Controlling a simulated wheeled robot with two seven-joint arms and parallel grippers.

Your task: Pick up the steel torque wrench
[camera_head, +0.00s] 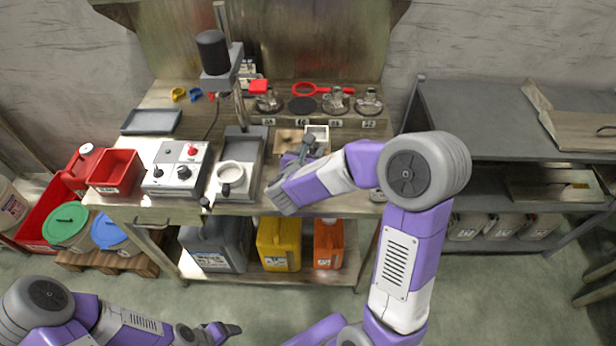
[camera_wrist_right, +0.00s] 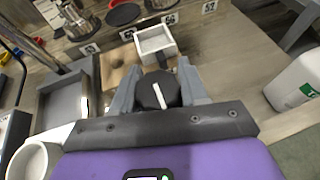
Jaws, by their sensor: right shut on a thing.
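My right gripper (camera_head: 306,148) is over the workbench, beside a small white-rimmed box. In the right wrist view, the right gripper (camera_wrist_right: 158,72) has its grey fingers shut on a dark round thing (camera_wrist_right: 150,95) with a pale bar across its top. I cannot tell whether this is the steel torque wrench; no other thing clearly shows as one. Its lower part is hidden by the gripper. My left gripper (camera_head: 228,330) is low at the bottom left, away from the bench; its fingers are too small to read.
The white-rimmed box (camera_head: 317,132) stands just behind the right gripper. A grey machine with a column (camera_head: 236,160) and a white control box (camera_head: 178,168) stand to the left. Metal vessels (camera_head: 335,99) line the back shelf. Several jugs, including a yellow one (camera_head: 278,243), stand below the bench.

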